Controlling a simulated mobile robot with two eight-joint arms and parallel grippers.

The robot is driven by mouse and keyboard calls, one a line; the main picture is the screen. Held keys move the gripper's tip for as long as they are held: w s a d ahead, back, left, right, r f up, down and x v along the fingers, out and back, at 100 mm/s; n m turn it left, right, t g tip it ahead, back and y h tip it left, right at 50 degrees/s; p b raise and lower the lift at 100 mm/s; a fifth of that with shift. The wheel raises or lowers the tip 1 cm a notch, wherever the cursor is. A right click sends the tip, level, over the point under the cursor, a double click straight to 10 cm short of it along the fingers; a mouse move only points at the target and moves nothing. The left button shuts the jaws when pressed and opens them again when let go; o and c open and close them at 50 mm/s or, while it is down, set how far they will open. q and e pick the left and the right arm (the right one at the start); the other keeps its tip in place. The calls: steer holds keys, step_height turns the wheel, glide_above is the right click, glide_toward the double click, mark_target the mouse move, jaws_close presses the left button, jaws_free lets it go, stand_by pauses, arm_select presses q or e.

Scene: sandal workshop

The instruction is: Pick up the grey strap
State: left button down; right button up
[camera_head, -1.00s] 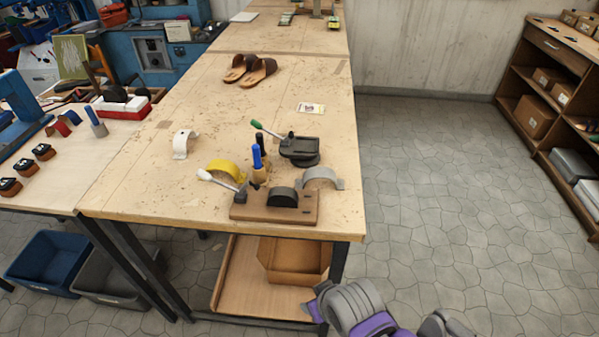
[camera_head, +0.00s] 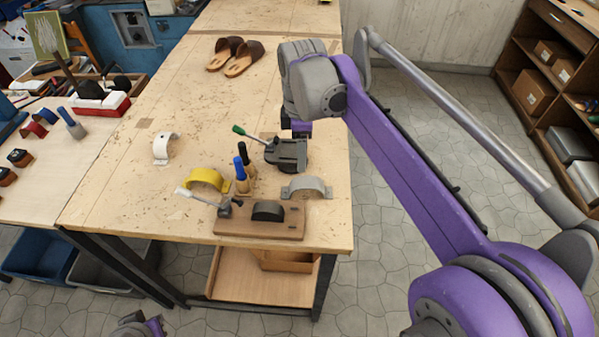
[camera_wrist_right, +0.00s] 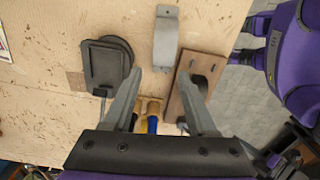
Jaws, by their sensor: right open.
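The grey strap (camera_head: 307,186) is a small arched band with flat ends, standing on the bench near its right front part. In the right wrist view the grey strap (camera_wrist_right: 166,38) lies just beyond my fingertips. My right gripper (camera_wrist_right: 160,76) is open, with nothing between its fingertips. In the head view my right gripper (camera_head: 301,126) hangs over the bench's right side, behind the strap, its fingers largely hidden. Only a small piece of my left arm shows at the bottom edge; its gripper is not visible.
A wooden block with a black dome (camera_head: 262,227) stands in front of the strap, and a black clamp-like tool (camera_head: 287,153) behind it. Blue and black handled tools (camera_head: 241,172) and a yellow strap (camera_head: 208,178) are to its left. A white strap (camera_head: 164,148) stands farther left.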

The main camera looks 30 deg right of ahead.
glide_above(303, 182)
step_height(303, 182, down, 4)
steer(key=shift+f, duration=3.05)
jaws_close()
steer(key=shift+r, duration=0.15)
